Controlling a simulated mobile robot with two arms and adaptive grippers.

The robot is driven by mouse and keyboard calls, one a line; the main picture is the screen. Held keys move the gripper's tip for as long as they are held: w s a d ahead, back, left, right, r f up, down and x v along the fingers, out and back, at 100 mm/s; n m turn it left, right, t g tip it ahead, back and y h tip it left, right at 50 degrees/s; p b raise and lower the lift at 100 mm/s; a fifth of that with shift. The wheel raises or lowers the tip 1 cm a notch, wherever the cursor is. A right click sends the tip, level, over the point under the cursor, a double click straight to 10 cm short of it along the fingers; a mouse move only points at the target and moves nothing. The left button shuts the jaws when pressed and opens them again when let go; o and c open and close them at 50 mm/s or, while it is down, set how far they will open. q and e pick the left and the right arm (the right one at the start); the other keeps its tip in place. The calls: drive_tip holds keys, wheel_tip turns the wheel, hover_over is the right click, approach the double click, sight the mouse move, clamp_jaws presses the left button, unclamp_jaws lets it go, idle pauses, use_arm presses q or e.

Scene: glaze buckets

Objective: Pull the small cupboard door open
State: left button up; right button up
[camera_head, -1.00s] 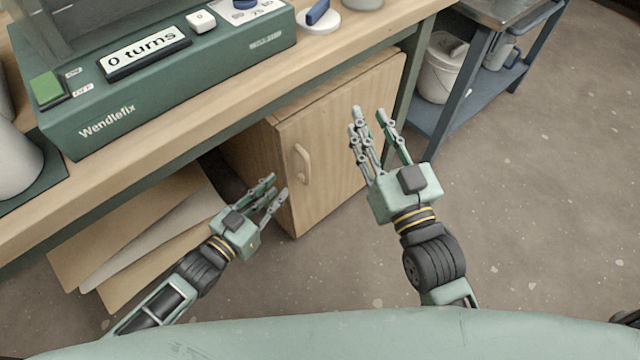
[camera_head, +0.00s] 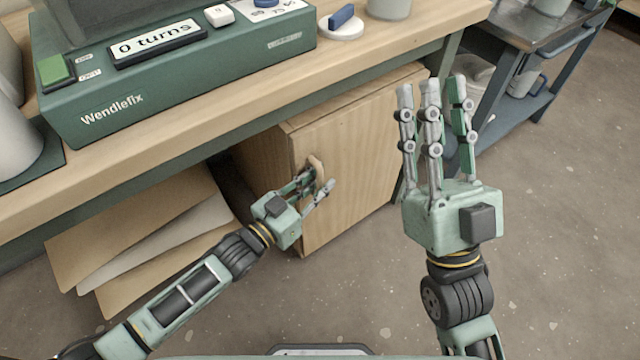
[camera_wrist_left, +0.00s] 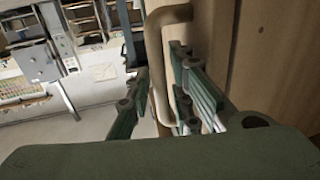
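The small wooden cupboard's door (camera_head: 350,155) stands under the bench and looks closed against its body. Its wooden handle (camera_head: 316,168) is partly hidden by my left gripper (camera_head: 318,188), which is at the door's left side. In the left wrist view the pale handle (camera_wrist_left: 163,70) runs between the fingers of my left gripper (camera_wrist_left: 165,100). One finger is on its left and the others are on its right, with gaps showing, so the gripper looks open around the handle. My right gripper (camera_head: 435,90) is open and empty, with its fingers extended in front of the door's right part.
The bench top (camera_head: 240,90) overhangs the cupboard and carries a green Wendlefix machine (camera_head: 170,85). Flat boards (camera_head: 150,235) lean left of the cupboard. A blue-grey metal stand (camera_head: 500,85) stands to the right. The floor (camera_head: 570,240) in front is clear.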

use_arm(q)
drive_tip(key=shift+w+d, duration=0.1)
drive_tip(key=shift+d, duration=0.05)
clamp_jaws()
idle(0.4)
